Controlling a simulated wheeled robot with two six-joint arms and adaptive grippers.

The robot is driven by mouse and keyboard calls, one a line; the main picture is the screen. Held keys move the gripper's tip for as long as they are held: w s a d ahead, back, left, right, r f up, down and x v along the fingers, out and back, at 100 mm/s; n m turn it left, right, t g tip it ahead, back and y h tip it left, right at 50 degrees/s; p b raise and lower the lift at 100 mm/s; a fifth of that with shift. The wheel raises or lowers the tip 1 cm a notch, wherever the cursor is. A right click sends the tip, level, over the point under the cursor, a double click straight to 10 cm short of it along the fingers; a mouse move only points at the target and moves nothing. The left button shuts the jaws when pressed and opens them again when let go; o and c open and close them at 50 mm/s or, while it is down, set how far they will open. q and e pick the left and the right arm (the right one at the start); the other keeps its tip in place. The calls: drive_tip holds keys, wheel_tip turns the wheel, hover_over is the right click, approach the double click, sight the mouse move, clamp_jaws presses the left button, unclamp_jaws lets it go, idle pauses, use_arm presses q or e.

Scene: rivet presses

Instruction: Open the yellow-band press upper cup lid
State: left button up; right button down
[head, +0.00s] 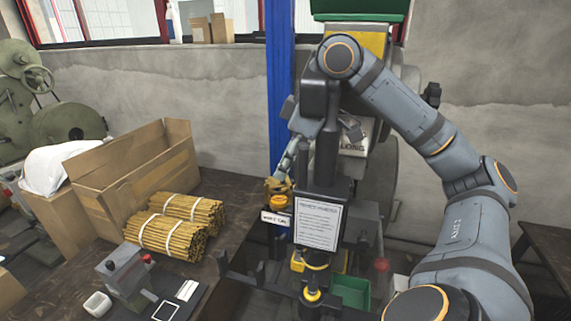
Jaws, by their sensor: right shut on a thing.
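The press with the yellow band (368,43) stands at the centre right, largely hidden by my right arm. On its left side is a small orange-yellow cup (277,201) above a white label. A yellowish lid sits at the top of the cup, mostly covered by my fingers. My right gripper (278,183) reaches down and left in front of the press and is shut on the lid at the cup. How far the lid is raised cannot be told. My left gripper is not in view.
A dark workbench (225,190) on the left holds an open cardboard box (135,165), bundles of tan rods (180,222) and a small grey device (122,272). A blue post (280,90) stands behind the cup. A green bin (350,292) and paper sign (318,222) are on the press.

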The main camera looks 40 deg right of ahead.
drive_tip(key=c, duration=1.3)
unclamp_jaws()
